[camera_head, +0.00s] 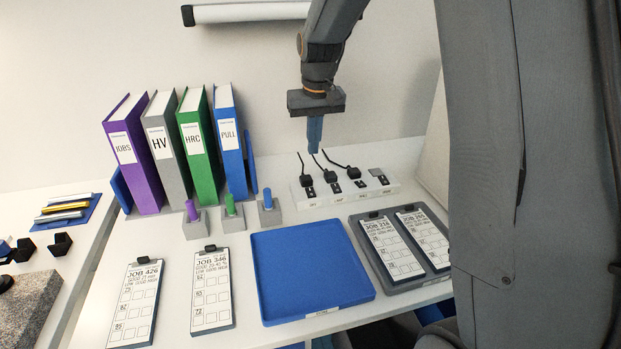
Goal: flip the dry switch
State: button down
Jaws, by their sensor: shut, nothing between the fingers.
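A white power strip (345,190) lies at the back right of the table. It has several sockets in a row, with black plugs in some of them and small dark switches in front. Small labels run along its front edge; they are too small to read surely, so I cannot tell which switch is the dry one. My gripper (314,150) points straight down, with its blue-grey fingers shut and empty. It hangs above the left part of the strip, near the black cables, and appears apart from the strip.
A blue tray (349,297) lies in front of the strip. A grey tray (437,281) with two job clipboards is at its right. Three grey blocks with coloured pegs (231,211) stand to the left, before several upright binders (205,150). Two more clipboards (211,290) lie in front.

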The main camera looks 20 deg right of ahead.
aim_at(309, 189)
jog(key=w+f+p, duration=0.1)
jog(key=f, duration=0.3)
jog(key=f+p, duration=0.1)
jog(key=f, duration=0.4)
jog(key=w+f+p, duration=0.1)
jog(key=f, duration=0.3)
jog(key=shift+w+f+p, duration=0.3)
jog(key=shift+w, duration=0.05)
jog(key=shift+a, duration=0.1)
